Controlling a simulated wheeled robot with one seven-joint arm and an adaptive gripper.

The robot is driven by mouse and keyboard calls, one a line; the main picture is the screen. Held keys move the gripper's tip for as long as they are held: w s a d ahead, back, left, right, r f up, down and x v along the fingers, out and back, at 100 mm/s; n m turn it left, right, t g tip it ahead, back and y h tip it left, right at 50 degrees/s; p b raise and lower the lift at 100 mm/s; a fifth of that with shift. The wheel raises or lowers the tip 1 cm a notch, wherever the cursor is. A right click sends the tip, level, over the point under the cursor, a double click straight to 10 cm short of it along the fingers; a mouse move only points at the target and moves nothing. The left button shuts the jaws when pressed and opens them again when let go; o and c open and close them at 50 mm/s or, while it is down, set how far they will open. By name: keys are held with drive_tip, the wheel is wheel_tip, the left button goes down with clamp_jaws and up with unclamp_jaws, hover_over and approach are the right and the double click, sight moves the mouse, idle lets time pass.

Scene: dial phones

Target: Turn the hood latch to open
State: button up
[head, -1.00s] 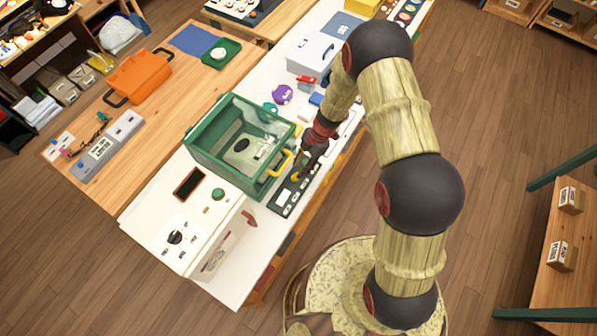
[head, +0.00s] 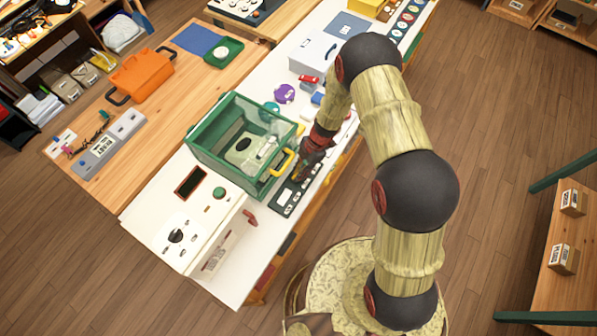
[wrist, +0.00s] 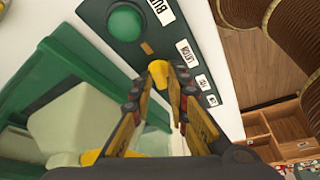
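The hood (head: 240,147) is a green-framed clear box with a yellow handle (head: 283,163) on its front, standing on the white bench; its lid looks down. A dark green panel (head: 287,198) lies in front of it. In the wrist view this panel (wrist: 130,50) carries a green button (wrist: 126,22), white labels, one seeming to read "LATCH" (wrist: 188,53), and a yellow knob (wrist: 158,74), apparently the latch. My gripper (wrist: 161,80) has its fingertips on both sides of the knob and looks closed on it. In the head view my gripper (head: 303,172) hides the knob.
A white box machine (head: 190,225) with a dial stands left of the panel. A purple round thing (head: 284,94) and a white case (head: 313,52) lie further back on the bench.

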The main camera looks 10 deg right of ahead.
drive_tip(key=shift+w, duration=0.15)
clamp_jaws()
idle(1.1)
drive_tip(key=o, duration=0.5)
unclamp_jaws()
drive_tip(key=shift+o, duration=0.2)
drive_tip(key=shift+r, duration=0.1)
drive_tip(key=v, duration=1.1)
drive_tip(key=shift+d+r, duration=0.2)
drive_tip(key=shift+r, duration=0.2)
drive_tip(key=shift+c, duration=0.2)
